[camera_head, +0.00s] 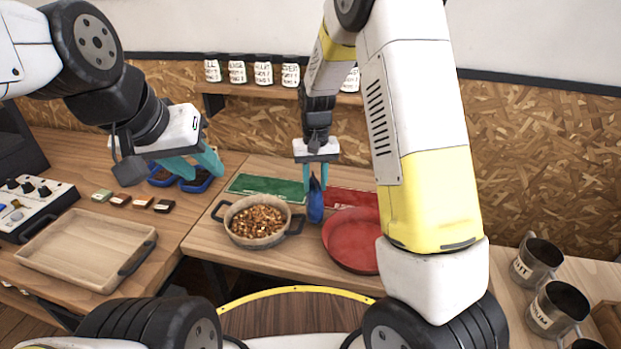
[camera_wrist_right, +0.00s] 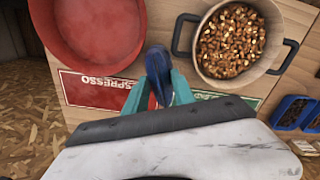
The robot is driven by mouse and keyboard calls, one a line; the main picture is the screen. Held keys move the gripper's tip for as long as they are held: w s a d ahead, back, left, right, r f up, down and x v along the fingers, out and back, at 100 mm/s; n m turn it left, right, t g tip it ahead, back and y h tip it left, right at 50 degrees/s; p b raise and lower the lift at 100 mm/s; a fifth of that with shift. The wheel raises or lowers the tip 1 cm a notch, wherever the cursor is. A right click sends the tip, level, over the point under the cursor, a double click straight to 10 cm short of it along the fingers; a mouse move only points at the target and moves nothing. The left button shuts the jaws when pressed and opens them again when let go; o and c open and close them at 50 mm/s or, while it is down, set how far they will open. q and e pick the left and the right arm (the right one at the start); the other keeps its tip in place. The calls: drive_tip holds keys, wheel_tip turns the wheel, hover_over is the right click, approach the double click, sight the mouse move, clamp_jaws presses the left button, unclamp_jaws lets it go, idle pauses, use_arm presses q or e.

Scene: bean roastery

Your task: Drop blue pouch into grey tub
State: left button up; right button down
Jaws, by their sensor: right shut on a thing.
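The blue pouch (camera_head: 316,206) hangs upright between the teal fingers of my right gripper (camera_head: 315,187), which is shut on it. The right wrist view also shows the pouch (camera_wrist_right: 157,66) between the fingers (camera_wrist_right: 157,88). The grey tub (camera_head: 243,240) has dark side handles and holds brown chunks. It stands left of the pouch in the head view and right of it in the wrist view (camera_wrist_right: 205,68). The pouch appears between the grey tub and the red tub, over neither opening. My left gripper (camera_head: 206,174) is open and empty, up to the left over the counter.
The red tub (camera_head: 350,242) stands right of the pouch. A green mat (camera_head: 266,187) and a red mat (camera_head: 350,197) lie behind. Blue bins (camera_head: 197,183) are below my left gripper. A wooden tray (camera_head: 85,247) sits left; metal mugs (camera_head: 537,262) stand right.

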sight(315, 191)
drive_tip(key=shift+f, duration=1.5)
drive_tip(key=c, duration=1)
unclamp_jaws()
drive_tip(key=shift+c, duration=0.2)
